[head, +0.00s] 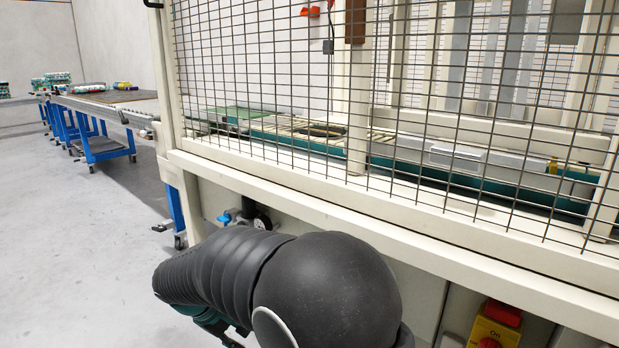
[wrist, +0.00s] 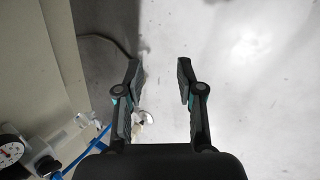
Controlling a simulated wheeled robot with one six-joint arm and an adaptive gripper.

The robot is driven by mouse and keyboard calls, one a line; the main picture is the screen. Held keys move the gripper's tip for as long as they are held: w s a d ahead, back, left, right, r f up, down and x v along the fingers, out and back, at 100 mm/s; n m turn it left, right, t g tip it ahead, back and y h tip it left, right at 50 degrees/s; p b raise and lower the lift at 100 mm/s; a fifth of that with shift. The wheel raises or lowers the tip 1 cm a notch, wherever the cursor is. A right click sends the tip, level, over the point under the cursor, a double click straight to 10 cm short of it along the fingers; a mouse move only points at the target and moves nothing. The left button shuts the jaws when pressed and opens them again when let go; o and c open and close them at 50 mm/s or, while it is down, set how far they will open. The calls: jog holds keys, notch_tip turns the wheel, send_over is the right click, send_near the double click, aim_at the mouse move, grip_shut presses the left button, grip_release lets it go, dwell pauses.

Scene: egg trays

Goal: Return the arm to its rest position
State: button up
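My gripper (wrist: 158,78) shows in the wrist view with its two fingers apart and nothing between them. It points down at the bare grey floor (wrist: 240,60). In the head view my black-sleeved arm fills the lower middle, folded low in front of the caged machine. The gripper itself is mostly hidden behind the arm there. No egg tray shows in the gripper.
A machine with a wire mesh guard (head: 420,100) and cream frame stands close by my arm. A pressure gauge (wrist: 10,150) and blue hose (wrist: 88,148) are near the gripper's left. A red-yellow switch (head: 497,325) is at lower right. Open floor (head: 70,230) lies left.

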jog(key=s+d+r+m+y+p, duration=0.1)
jog(key=s+d+r+m, duration=0.3)
jog(key=d, duration=0.6)
jog(key=s+d+r+m+t+y+p, duration=0.1)
jog(key=s+d+r+m+y+p, duration=0.1)
jog(key=s+d+r, duration=0.7)
jog(key=s+d+r+m+t+y+p, duration=0.1)
jog(key=s+d+r+m+p, duration=0.3)
jog(key=s+d+r, duration=0.3)
jog(key=s+d+m, duration=0.1)
jog(key=d, duration=0.3)
jog(key=shift+m+y+p, duration=0.3)
